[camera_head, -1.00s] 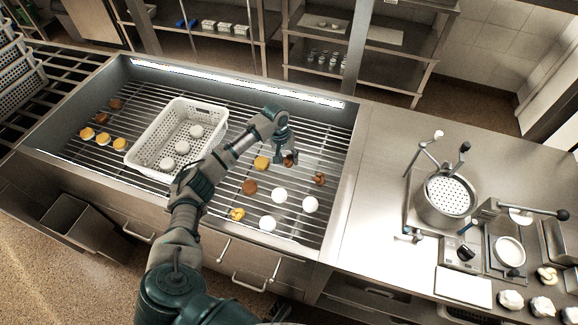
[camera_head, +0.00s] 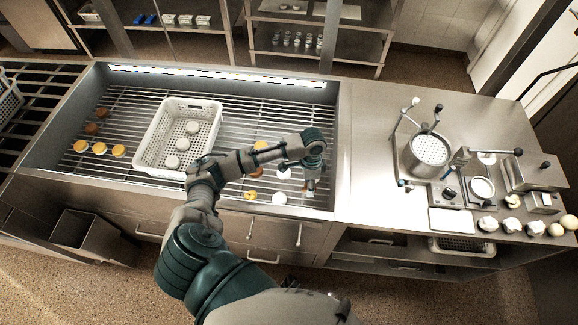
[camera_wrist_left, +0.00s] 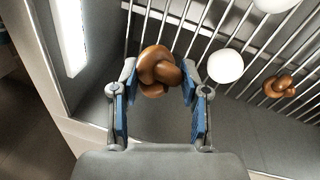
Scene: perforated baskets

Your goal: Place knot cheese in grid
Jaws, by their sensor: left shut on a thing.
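My left gripper (camera_head: 309,187) is low over the right end of the metal bar grid (camera_head: 235,120), near the sink's right wall. In the left wrist view my left gripper (camera_wrist_left: 158,84) is shut on a glossy brown knot cheese (camera_wrist_left: 158,66), held between its blue-padded fingers. A second brown knot cheese (camera_wrist_left: 278,86) lies on the bars to the right in that view. A golden knot cheese (camera_head: 251,195) lies near the grid's front edge in the head view, partly beside my arm. My right gripper is not in view.
A white perforated basket (camera_head: 146,147) holding three pale round cheeses stands on the grid's left half. Orange-topped rounds (camera_head: 100,148) lie left of it. A white ball (camera_head: 279,198) lies near my left gripper. A steel counter with a pot (camera_head: 428,152) is at the right.

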